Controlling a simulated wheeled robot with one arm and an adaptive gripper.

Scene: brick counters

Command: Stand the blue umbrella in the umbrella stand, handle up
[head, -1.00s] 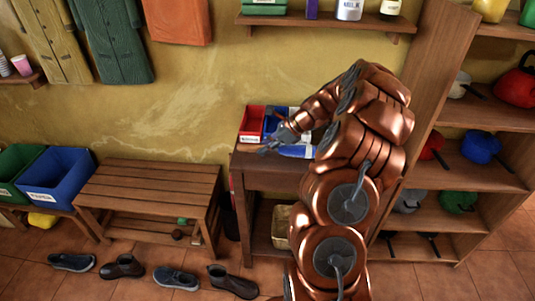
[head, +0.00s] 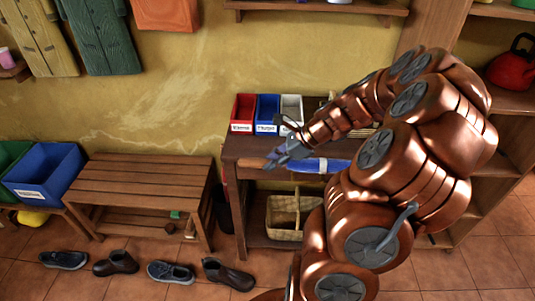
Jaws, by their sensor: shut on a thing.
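The blue umbrella (head: 325,166) lies roughly level across the front of the dark wooden table (head: 237,145), its folded blue canopy to the right. A brown handle end shows to the left, and the far right end is hidden behind my arm. My gripper (head: 277,160) is shut on the umbrella near its handle side. I cannot tell whether the umbrella touches the tabletop. A dark upright container (head: 222,208), perhaps the umbrella stand, is mostly hidden between the bench and the table.
Red (head: 243,112), blue (head: 267,114) and grey (head: 291,108) bins stand at the table's back. A wicker basket (head: 285,217) sits on its lower shelf. A slatted bench (head: 145,182) is to the left, with several shoes on the floor before it. Shelving (head: 515,150) is at right.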

